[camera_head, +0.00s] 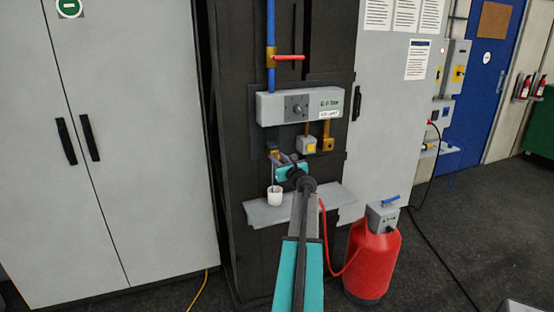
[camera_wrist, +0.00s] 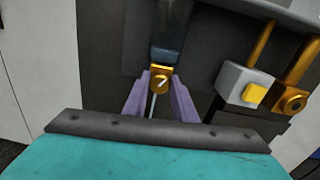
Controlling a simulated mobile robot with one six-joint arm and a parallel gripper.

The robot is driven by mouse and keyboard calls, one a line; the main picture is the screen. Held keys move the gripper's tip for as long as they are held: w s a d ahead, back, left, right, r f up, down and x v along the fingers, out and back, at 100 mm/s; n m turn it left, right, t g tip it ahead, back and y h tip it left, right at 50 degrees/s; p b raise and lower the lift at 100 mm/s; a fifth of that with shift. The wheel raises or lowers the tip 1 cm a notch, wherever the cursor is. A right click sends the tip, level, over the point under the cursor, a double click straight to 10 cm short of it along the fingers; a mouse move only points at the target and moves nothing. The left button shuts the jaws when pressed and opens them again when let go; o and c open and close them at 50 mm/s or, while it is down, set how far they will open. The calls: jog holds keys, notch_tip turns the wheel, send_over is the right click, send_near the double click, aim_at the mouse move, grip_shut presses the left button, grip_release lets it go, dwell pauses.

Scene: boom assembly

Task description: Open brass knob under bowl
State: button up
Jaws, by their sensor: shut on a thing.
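The brass knob (camera_wrist: 160,79) shows in the wrist view, with a pale slot line on its face. It sits directly under the dark, see-through bowl (camera_wrist: 172,35). In the head view the knob (camera_head: 275,153) is a small brass spot on the dark column, partly hidden by my gripper. My gripper (camera_wrist: 161,82) has one purple finger on each side of the knob and is shut on it. In the head view my gripper (camera_head: 281,158) reaches up to the knob from the lower right. A thin pale tube hangs below the knob.
A white cup (camera_head: 275,196) stands on a grey shelf (camera_head: 262,215) below the knob. A grey box with a yellow button (camera_wrist: 254,94) and a brass fitting (camera_wrist: 293,98) are close on the right. A grey gauge panel (camera_head: 300,107) is above. A red tank (camera_head: 372,262) stands right.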

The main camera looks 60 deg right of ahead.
jog(key=shift+w+r, duration=0.15)
jog(key=o, duration=1)
jog(key=shift+o, duration=0.2)
jog(key=b+v, duration=0.3)
jog(key=v, duration=1.1)
dwell(0.3)
